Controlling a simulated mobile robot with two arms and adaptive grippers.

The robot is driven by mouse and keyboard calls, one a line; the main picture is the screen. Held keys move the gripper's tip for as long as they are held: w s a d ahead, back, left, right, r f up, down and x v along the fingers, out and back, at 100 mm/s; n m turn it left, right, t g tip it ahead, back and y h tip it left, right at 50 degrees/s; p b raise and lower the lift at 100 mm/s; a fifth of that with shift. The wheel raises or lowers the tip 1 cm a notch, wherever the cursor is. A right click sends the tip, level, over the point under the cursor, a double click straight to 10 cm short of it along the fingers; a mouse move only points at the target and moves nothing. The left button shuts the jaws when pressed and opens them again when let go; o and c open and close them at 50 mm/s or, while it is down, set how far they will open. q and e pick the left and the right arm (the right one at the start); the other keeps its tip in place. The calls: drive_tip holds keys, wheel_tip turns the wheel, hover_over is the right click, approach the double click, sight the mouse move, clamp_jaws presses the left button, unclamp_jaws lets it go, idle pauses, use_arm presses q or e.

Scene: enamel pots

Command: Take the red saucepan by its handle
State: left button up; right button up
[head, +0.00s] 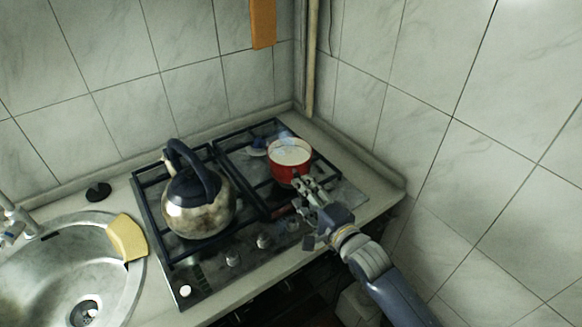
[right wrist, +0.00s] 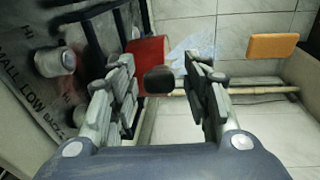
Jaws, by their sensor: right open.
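The red saucepan (head: 290,172) stands on the right part of the black hob grate, with pale contents inside. It also shows in the right wrist view (right wrist: 149,52), beyond my fingers. The dark end of its handle (right wrist: 158,79) points toward the right wrist camera and lies between my two fingers, with a gap visible on both sides. My right gripper (head: 308,188) is open at the near side of the saucepan and hides most of the handle in the head view. My left gripper is not in view.
A metal kettle (head: 198,212) with a dark handle stands on the left of the hob. Several knobs (head: 264,241) line the hob's front. A sink (head: 60,268) with a yellow cloth (head: 127,237) is at left. Tiled walls (head: 420,130) close the corner behind and right.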

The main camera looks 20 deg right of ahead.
drive_tip(key=shift+x, duration=0.9)
drive_tip(key=shift+s, duration=0.1)
clamp_jaws()
drive_tip(key=shift+r, duration=0.3)
drive_tip(key=shift+r, duration=0.1)
